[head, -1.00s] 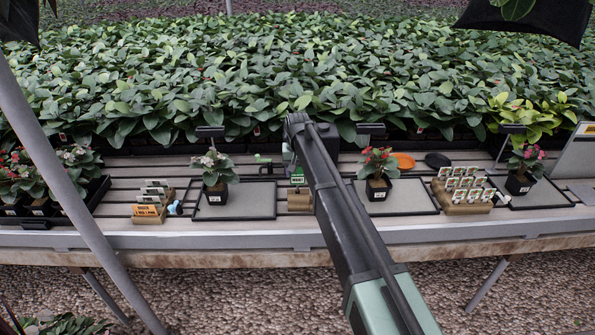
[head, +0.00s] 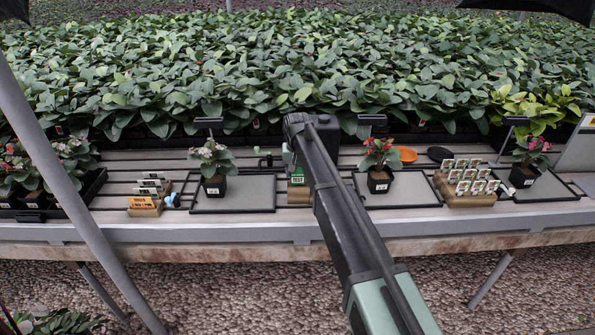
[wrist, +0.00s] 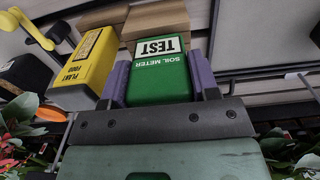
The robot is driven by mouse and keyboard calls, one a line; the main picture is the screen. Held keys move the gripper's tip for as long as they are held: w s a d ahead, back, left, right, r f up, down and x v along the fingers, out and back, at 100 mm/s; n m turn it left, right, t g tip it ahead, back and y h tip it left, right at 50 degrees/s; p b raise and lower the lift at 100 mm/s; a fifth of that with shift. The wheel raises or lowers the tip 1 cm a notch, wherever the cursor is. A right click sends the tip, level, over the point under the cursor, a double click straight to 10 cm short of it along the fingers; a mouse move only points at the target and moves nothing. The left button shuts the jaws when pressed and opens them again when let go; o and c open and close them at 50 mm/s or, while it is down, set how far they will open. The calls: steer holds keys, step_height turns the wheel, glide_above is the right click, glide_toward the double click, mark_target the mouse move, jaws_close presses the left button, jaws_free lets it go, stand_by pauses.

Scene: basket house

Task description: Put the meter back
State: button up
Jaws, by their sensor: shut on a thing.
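The green soil meter (wrist: 160,82), with a white TEST label, is between the purple fingers of my gripper (wrist: 158,88) in the wrist view, which are shut on it. A wooden block (wrist: 155,20) shows just beyond the meter's label end. I cannot tell whether they touch. In the head view the meter (head: 298,187) shows as a small green patch left of my arm, over the wooden block's place between two black-framed trays.
A yellow plant food box (wrist: 88,60) stands close beside the meter. Potted plants stand at the left tray (head: 235,193) and right tray (head: 410,188). A wooden label holder (head: 145,204) is at left, a card rack (head: 468,192) at right. An orange saucer (head: 405,154) lies behind.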

steer(key=o, duration=1)
steer(key=shift+o, duration=0.2)
step_height(320, 180, up, 11)
steer(key=p, duration=1.1)
steer(key=shift+r, duration=0.1)
steer(key=s+d, duration=0.7)
steer(key=s, duration=0.4)
steer(key=s+d, duration=0.8)
steer(key=s, duration=0.4)
steer(key=s+d+m, duration=0.1)
steer(key=s+d, duration=0.7)
steer(key=s, duration=0.4)
steer(key=shift+d+f, duration=0.2)
